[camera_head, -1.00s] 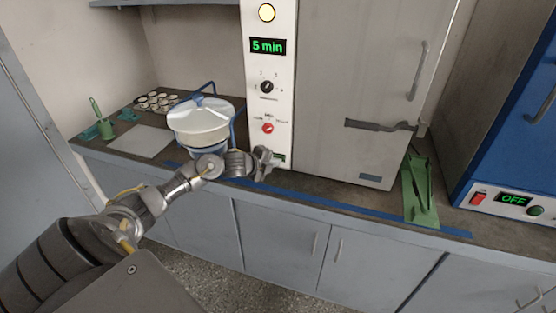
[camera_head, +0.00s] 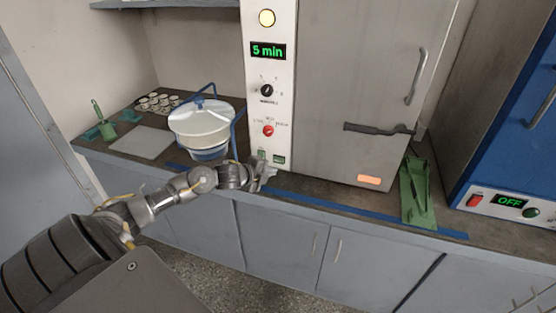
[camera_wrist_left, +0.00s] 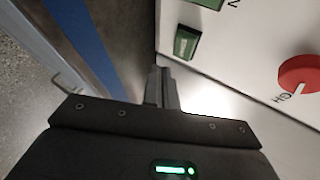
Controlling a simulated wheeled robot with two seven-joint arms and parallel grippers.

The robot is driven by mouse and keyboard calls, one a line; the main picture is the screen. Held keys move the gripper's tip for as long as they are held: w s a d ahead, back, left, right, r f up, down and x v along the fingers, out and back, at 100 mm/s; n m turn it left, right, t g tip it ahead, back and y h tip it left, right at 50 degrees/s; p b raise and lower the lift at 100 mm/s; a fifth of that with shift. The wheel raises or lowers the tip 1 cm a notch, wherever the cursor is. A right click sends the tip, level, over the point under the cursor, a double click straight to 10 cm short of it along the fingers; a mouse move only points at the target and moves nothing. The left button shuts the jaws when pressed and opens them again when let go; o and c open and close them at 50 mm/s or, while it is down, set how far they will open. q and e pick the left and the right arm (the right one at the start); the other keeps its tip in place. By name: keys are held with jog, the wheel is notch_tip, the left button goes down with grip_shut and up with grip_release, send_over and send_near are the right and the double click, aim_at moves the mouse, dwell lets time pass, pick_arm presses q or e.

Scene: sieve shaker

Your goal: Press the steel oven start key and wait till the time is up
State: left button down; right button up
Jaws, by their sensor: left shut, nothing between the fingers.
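The steel oven (camera_head: 350,90) has a brushed door and a white control panel (camera_head: 285,110). Its display (camera_head: 268,51) reads "5 min" in green, and a round lamp (camera_head: 267,18) above glows pale yellow. Two small green keys sit low on the panel, a left one (camera_head: 262,153) and a right one (camera_head: 279,159); I cannot read which is start. A small window (camera_head: 369,180) low on the door glows orange. My left gripper (camera_head: 268,172) is shut and empty, just below the keys. In the left wrist view, its fingers (camera_wrist_left: 162,85) are apart from a green key (camera_wrist_left: 187,42).
A white lidded pot (camera_head: 203,122) with blue handles stands left of the oven. A green stand (camera_head: 418,190) stands to its right. A blue oven (camera_head: 525,120) reading "OFF" is at far right. A blue strip (camera_head: 350,218) runs along the counter's front.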

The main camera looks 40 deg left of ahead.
pick_arm(q)
jog(key=shift+s+d+p, duration=0.15)
jog(key=shift+s+d, duration=0.05)
jog(key=shift+s, duration=0.4)
jog(key=shift+s+d+p, duration=0.15)
jog(key=shift+s+d, duration=0.05)
jog(key=shift+s, duration=0.35)
